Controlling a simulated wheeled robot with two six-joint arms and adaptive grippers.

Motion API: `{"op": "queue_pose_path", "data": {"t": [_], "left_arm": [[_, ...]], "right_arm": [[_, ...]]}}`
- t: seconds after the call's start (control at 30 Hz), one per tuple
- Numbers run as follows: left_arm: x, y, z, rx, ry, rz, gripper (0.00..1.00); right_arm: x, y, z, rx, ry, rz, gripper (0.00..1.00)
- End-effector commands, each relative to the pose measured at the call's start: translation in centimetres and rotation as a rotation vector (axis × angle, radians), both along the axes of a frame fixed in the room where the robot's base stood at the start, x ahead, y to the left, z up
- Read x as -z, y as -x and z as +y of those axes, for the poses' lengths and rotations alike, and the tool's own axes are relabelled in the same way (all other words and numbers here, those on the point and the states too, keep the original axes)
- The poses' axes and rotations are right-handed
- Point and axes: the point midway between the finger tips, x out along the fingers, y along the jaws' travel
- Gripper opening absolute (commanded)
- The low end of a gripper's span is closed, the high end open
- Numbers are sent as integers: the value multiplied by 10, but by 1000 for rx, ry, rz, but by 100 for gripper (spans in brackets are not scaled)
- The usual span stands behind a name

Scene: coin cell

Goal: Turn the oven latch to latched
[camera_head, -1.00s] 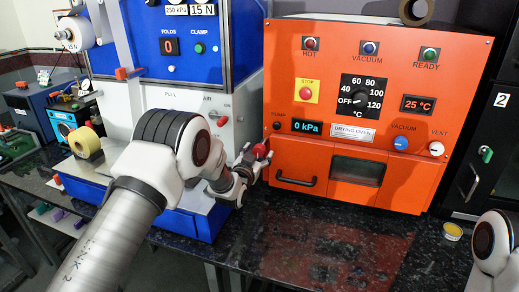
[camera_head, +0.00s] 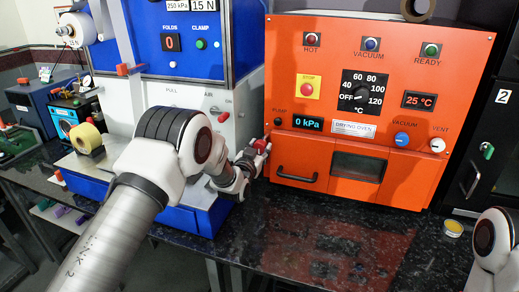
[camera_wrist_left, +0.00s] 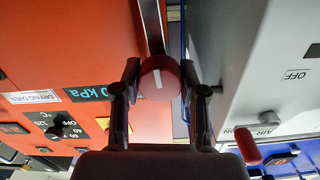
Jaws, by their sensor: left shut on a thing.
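The oven latch is a round red knob (camera_head: 260,145) at the left edge of the orange drying oven (camera_head: 408,110). In the left wrist view the knob (camera_wrist_left: 160,78) faces me and carries a short white mark. My left gripper (camera_head: 247,161) is at the knob. In the left wrist view its two fingers (camera_wrist_left: 160,92) stand on either side of the knob and are shut on it. In the head view the fingers partly hide the knob. Only part of my right arm shows at the lower right; its gripper is out of view.
A blue and white press machine (camera_head: 180,100) stands close left of the oven, with a narrow gap between them. A red lever (camera_wrist_left: 248,146) on it is near my left gripper. The dark speckled counter (camera_head: 310,235) is clear in front of the oven. A small yellow-lidded tin (camera_head: 453,228) sits at the right.

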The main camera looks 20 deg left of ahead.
Motion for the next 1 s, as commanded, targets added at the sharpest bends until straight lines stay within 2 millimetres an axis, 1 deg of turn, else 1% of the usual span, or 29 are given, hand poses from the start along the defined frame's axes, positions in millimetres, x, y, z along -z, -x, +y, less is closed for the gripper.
{"op": "queue_pose_path", "data": {"t": [0.27,0.6,1.0], "left_arm": [[3,0,0,0,181,6,0],[3,0,0,1,499,16,0],[2,0,0,2,878,30,0]], "right_arm": [[18,0,0,0,0,0,40],[39,0,0,0,0,0,40],[58,0,0,0,0,0,40]]}}
